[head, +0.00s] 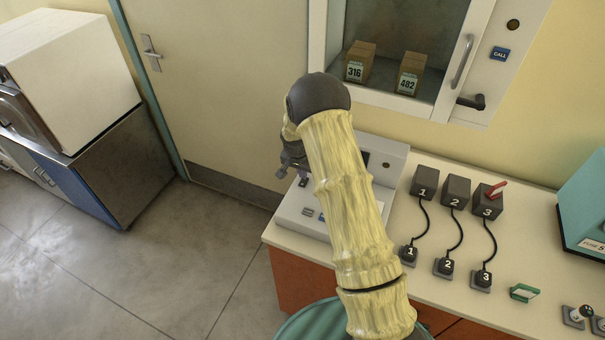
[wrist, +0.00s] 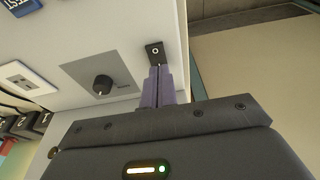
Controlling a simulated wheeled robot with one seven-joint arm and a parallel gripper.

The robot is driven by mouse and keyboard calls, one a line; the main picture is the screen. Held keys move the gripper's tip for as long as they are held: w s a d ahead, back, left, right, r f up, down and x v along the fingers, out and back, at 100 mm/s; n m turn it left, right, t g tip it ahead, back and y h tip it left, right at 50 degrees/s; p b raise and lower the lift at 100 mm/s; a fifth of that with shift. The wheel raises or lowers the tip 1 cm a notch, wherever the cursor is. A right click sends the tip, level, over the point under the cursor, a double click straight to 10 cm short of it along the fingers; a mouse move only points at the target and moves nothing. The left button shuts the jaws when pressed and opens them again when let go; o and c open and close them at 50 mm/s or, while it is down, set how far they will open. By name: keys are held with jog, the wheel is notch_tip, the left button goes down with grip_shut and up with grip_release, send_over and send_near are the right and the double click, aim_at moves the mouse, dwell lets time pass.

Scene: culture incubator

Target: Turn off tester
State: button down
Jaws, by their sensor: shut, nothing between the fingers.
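The tester is the pale box-like device (head: 296,212) at the left end of the counter, partly hidden behind my arm. In the wrist view its light panel (wrist: 130,30) carries a small black switch (wrist: 154,50) marked with a circle. A black knob (wrist: 102,84) on a grey plate and a blue lettered part (wrist: 20,7) also show there. My gripper (head: 286,172) is over the tester; in the wrist view its purple fingers (wrist: 158,72) are shut and empty. Their tips are at the lower edge of the switch; I cannot tell whether they touch it.
Dark numbered boxes (head: 456,190) with cables to numbered plugs (head: 446,266) stand right of the tester. A green item (head: 524,292) lies further right. Behind is a glass-fronted cabinet (head: 462,62) holding two labelled boxes. Floor is clear at left.

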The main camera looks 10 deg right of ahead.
jog(key=s+a+b+v, duration=0.1)
jog(key=b+v, duration=0.1)
jog(key=v, duration=1)
jog(key=shift+s+f+b, duration=0.2)
jog(key=shift+s+b, duration=0.15)
jog(key=shift+s, duration=0.05)
jog(key=shift+a, duration=0.15)
jog(key=s+d+r+n, duration=0.1)
jog(key=s+r+n, duration=0.1)
jog(key=s, duration=1.1)
jog(key=s+d+r+n+y, duration=0.1)
jog(key=s+r+n, duration=0.2)
jog(key=s, duration=1)
jog(key=shift+d+r+n+y, duration=0.25)
jog(key=shift+r+n+y, duration=0.05)
jog(key=shift+n, duration=0.8)
